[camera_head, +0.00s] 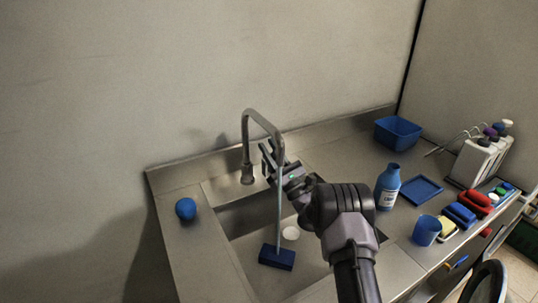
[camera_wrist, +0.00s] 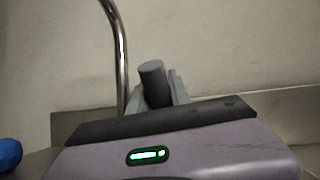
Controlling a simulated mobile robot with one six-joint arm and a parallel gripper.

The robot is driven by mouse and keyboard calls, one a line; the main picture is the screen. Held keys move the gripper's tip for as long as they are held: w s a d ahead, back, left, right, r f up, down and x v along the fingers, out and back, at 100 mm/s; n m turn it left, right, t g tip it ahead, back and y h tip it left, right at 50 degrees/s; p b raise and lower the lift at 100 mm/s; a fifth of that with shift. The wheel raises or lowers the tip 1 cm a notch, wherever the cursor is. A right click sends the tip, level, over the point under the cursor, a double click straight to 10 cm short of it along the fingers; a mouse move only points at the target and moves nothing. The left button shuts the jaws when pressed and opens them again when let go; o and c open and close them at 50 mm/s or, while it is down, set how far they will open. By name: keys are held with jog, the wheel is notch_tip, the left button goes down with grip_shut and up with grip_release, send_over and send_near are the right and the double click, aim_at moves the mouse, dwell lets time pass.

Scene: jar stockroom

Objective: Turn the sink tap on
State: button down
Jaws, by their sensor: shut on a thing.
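The tap has a tall curved metal spout (camera_head: 246,128) at the back of the sink (camera_head: 232,218); its pipe also shows in the wrist view (camera_wrist: 117,50). A pale, thin vertical stream, looking like running water, drops from the spout's end to a dark blue block (camera_head: 276,257) in the basin. In the wrist view my gripper (camera_wrist: 160,90) is shut on a dark grey cylinder, the tap handle (camera_wrist: 152,78). Its lower part is hidden by my gripper, and the head view hardly shows it.
A blue ball (camera_head: 185,208) sits left of the basin. Right of it stand a blue bottle (camera_head: 388,188), a blue tray (camera_head: 421,189), a blue cup (camera_head: 426,231) and a blue bin (camera_head: 398,133). The wall is close behind the tap.

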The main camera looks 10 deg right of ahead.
jog(key=shift+s+f+t+y, duration=0.15)
jog(key=shift+s+t+y, duration=0.1)
jog(key=shift+t+y, duration=0.05)
jog(key=shift+d, duration=0.1)
dwell(0.3)
jog(key=c, duration=1.2)
grip_release()
jog(key=p+v, duration=0.2)
jog(key=v, duration=1)
jog(key=shift+p, duration=0.35)
